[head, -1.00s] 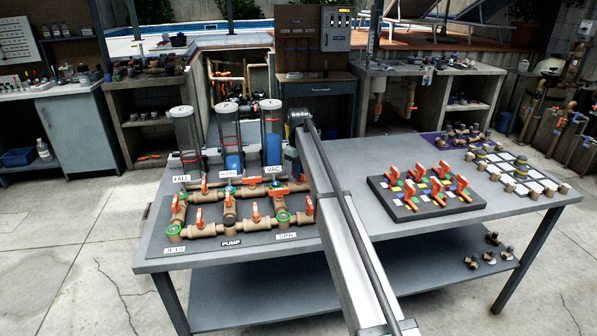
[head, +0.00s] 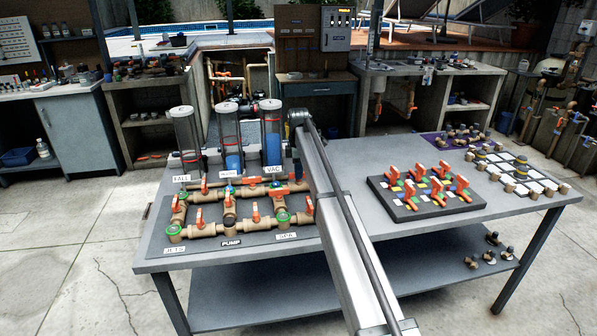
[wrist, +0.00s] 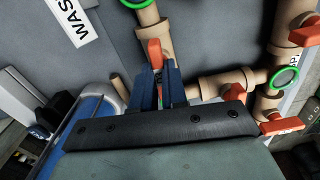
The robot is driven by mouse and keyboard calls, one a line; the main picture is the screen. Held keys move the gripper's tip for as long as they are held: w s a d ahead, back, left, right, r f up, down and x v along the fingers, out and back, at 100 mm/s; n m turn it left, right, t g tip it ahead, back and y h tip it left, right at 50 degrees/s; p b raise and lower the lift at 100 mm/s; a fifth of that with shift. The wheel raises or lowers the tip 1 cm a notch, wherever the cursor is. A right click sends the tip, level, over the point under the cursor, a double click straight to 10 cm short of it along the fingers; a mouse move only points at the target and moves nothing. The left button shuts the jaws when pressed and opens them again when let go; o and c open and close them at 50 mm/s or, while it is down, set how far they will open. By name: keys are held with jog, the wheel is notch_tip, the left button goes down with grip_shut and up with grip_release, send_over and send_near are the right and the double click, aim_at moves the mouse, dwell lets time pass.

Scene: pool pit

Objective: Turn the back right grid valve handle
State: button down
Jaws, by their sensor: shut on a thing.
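The pipe grid (head: 204,231) lies on the left half of the workbench, with tan pipes, green rings and several orange valve handles. My gripper (wrist: 158,78) reaches down at the grid's back right, mostly hidden behind my arm in the head view. In the wrist view its blue fingers are shut on an orange valve handle (wrist: 155,50), which sits on a tan pipe. The handle's lower part is hidden between the fingers. Other orange handles (wrist: 304,34) stand apart from the fingers.
Clear columns (head: 272,145) with red bands stand behind the grid, close to my gripper. A dark board (head: 385,199) with orange handles lies right of my arm. The workbench (head: 500,207) has free surface at its front right.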

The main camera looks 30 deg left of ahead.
jog(key=shift+n, duration=0.7)
jog(key=c, duration=1.2)
grip_release()
jog(key=shift+o, duration=0.2)
notch_tip(320, 180, up, 14)
jog(key=shift+f, duration=0.1)
